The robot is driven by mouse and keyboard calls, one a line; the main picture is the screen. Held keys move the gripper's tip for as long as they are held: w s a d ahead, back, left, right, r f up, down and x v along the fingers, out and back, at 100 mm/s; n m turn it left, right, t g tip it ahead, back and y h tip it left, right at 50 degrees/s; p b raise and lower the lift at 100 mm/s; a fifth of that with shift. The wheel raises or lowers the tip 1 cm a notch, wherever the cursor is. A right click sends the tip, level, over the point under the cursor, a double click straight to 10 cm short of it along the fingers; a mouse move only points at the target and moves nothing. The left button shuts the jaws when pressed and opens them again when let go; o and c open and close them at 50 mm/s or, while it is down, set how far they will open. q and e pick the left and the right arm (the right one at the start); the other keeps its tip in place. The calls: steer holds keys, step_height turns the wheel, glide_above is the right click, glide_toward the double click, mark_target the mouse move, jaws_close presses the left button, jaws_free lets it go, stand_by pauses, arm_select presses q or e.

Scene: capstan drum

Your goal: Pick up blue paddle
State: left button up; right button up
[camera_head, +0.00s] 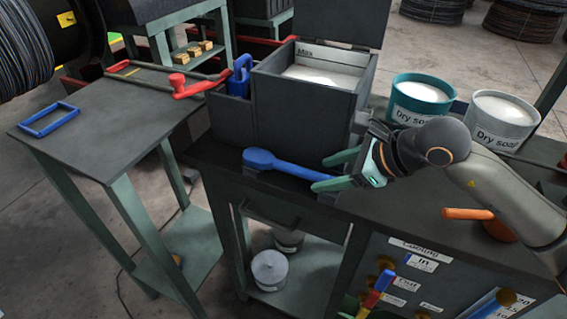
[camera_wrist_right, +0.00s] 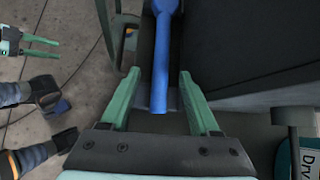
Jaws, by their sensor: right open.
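The blue paddle (camera_head: 290,168) lies on the dark bench ledge in front of the grey soap box, its broad end to the left and its handle to the right. My right gripper (camera_head: 331,171) is open at the handle end. In the right wrist view the paddle (camera_wrist_right: 161,52) runs between the two green fingers, with a gap on each side. The handle tip sits between the fingers, near the palm. My left gripper (camera_wrist_right: 38,46) shows small at the left edge of that view, its fingers apart and empty; it is outside the head view.
The grey box (camera_head: 308,98) with white powder stands right behind the paddle. Two soap buckets, one teal (camera_head: 420,98) and one grey (camera_head: 502,120), stand behind my right arm. A side table (camera_head: 95,135) at the left holds a blue frame (camera_head: 48,119) and is mostly clear.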

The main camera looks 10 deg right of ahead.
steer(key=shift+x, duration=0.8)
steer(key=shift+c, duration=0.3)
jaws_close()
steer(key=shift+r, duration=0.1)
